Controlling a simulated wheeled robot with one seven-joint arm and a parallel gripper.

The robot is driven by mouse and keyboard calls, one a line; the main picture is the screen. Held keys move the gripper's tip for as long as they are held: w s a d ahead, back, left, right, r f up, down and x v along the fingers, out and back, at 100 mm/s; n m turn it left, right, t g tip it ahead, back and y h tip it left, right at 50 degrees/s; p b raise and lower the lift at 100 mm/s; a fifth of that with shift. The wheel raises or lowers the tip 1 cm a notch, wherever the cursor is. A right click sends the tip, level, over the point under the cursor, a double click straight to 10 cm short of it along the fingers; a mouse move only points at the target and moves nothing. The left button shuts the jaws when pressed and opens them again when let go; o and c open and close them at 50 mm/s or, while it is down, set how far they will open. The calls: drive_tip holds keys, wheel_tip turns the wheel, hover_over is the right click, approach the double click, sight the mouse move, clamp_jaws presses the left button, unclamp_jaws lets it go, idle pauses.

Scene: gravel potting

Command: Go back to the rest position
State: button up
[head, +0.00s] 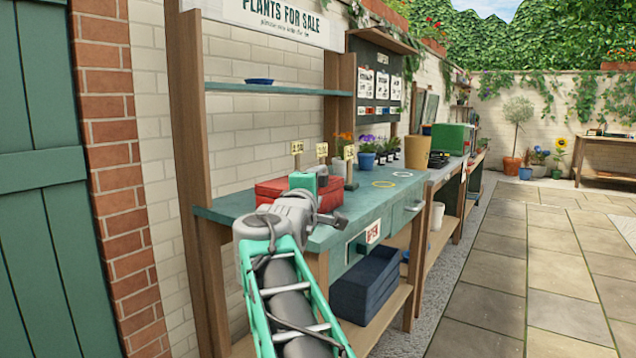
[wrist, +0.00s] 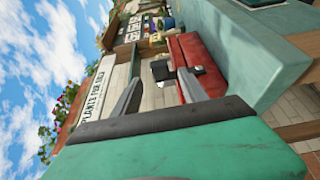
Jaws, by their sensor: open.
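My arm rises from the bottom of the head view, and my gripper (head: 312,182) is at its end, above the near end of the green bench (head: 228,207). In the wrist view, which is turned on its side, the two grey fingers of my gripper (wrist: 157,62) stand apart with nothing held between them. A red box (head: 268,190) lies on the bench behind my gripper, partly hidden by it. The red box also shows in the wrist view (wrist: 200,62), beyond the fingers.
Price signs (head: 297,148) and a blue pot of purple flowers (head: 367,160) stand on the bench. The paved floor (head: 530,260) at right is clear.

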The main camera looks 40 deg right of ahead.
drive_tip(key=v, duration=0.4)
drive_tip(key=shift+a+f, duration=0.1)
